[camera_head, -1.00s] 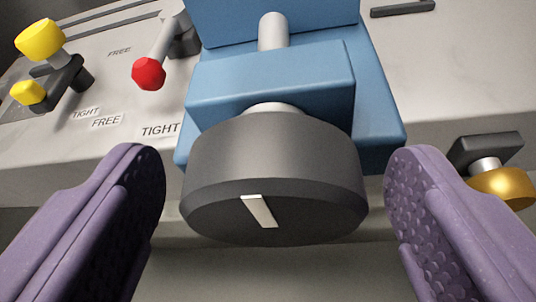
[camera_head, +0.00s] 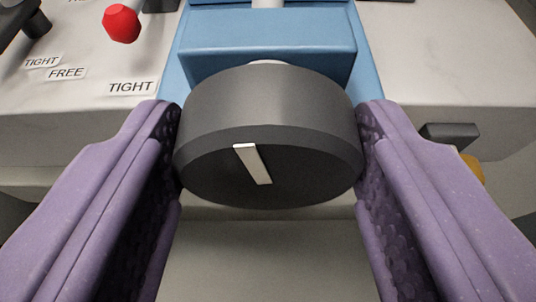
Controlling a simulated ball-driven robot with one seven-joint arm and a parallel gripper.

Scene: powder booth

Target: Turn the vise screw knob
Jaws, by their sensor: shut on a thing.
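The vise screw knob (camera_head: 268,110) is a wide dark grey cylinder in the middle of the view. A white pointer mark (camera_head: 252,164) on its front face leans with its top to the left. The knob sits on the front of the blue vise (camera_head: 270,42), whose upper part runs out of the picture. My gripper (camera_head: 268,135) has purple, studded fingers, one on each side of the knob. They are shut on the knob's left and right sides.
A red-tipped lever (camera_head: 122,24) stands at the upper left. Labels TIGHT (camera_head: 131,87) and FREE (camera_head: 66,73) are on the pale bench top (camera_head: 440,60). A dark block (camera_head: 447,135) with a gold knob (camera_head: 472,170) is at right, beside my right finger.

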